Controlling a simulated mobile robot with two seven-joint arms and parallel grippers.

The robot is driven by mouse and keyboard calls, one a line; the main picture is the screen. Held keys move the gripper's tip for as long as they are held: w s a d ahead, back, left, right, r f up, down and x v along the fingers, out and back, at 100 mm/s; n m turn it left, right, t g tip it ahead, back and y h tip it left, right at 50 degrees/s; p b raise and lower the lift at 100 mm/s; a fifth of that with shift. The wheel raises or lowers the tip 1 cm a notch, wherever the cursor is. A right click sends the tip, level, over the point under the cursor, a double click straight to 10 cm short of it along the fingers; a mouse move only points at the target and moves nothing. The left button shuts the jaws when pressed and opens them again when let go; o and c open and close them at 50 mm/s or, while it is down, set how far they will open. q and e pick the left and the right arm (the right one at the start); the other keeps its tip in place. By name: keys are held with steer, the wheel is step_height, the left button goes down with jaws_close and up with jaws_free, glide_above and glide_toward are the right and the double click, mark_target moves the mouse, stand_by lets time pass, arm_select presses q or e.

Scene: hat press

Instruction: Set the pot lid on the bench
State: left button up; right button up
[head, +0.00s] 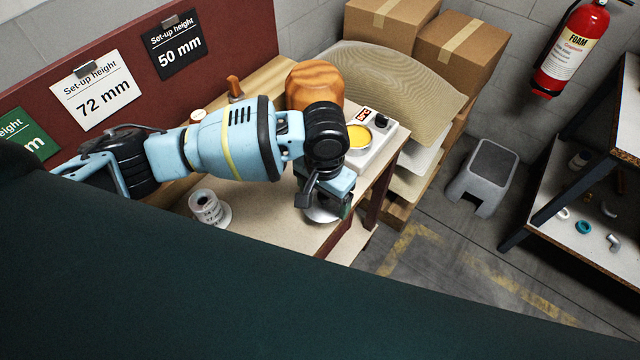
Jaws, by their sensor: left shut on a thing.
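The pot lid (322,214) shows as a shiny, pale metal disc, partly hidden under my left gripper (324,203). My left gripper points down near the front edge of the bench (270,225) and is shut on the lid. I cannot tell whether the lid touches the bench top or hangs just above it. The pot (359,136) is uncovered, shows yellow contents and sits in a white heater unit (378,145) at the bench's right end. My right gripper is not in view.
A white spool (207,208) stands on the bench left of the lid. A wooden hat block (315,82) stands behind my left arm. Stacked hat material (395,85) and boxes (460,48) lie past the right end. A grey step stool (482,175) is on the floor.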

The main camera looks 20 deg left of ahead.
arm_select(q)
steer(key=shift+w+a+f, duration=0.1)
steer(key=shift+w+a, duration=0.25)
steer(key=shift+w, duration=0.35)
steer(key=shift+w+a+f, duration=0.1)
steer(key=shift+w+a, duration=0.25)
steer(key=shift+w, duration=0.3)
steer(key=shift+w+a, duration=0.35)
steer(key=shift+w, duration=0.35)
step_height(320, 180, down, 3)
steer(key=shift+w+f+b, duration=0.1)
steer(key=shift+f+b, duration=0.1)
steer(key=shift+b, duration=0.2)
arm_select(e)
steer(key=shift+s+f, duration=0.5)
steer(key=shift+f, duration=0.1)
arm_select(q)
steer(key=shift+f, duration=0.1)
steer(key=shift+f, duration=0.1)
steer(key=o, duration=0.9)
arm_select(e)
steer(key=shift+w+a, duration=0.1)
